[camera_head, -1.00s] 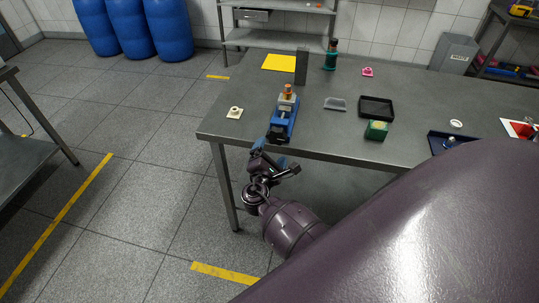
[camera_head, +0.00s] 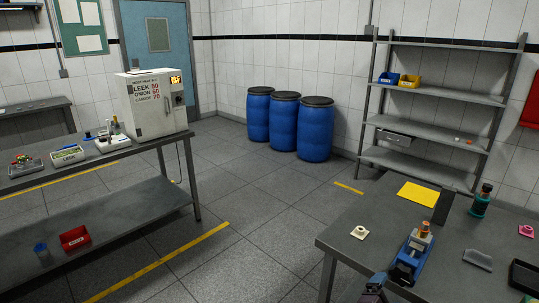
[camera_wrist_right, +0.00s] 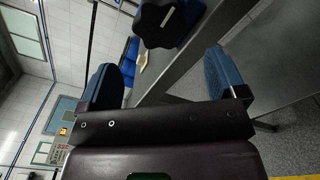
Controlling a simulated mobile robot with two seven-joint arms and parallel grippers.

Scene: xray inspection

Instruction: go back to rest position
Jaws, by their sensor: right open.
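My right gripper (camera_wrist_right: 163,84) is open, with two blue finger pads spread apart and nothing between them in the right wrist view. A small dark part of it (camera_head: 373,289) shows at the bottom edge of the head view, beside the front edge of the right-hand table (camera_head: 345,244). A blue device (camera_head: 408,262) with a copper-topped piece on it stands on that table, just right of the gripper. My left gripper is not in view.
A cream square piece (camera_head: 359,233), a yellow sheet (camera_head: 418,196) and a green-black bottle (camera_head: 481,203) are on the right table. A left bench (camera_head: 100,164) carries a white machine (camera_head: 153,104). Blue barrels (camera_head: 285,122) stand behind. Open floor (camera_head: 250,210) lies between the tables.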

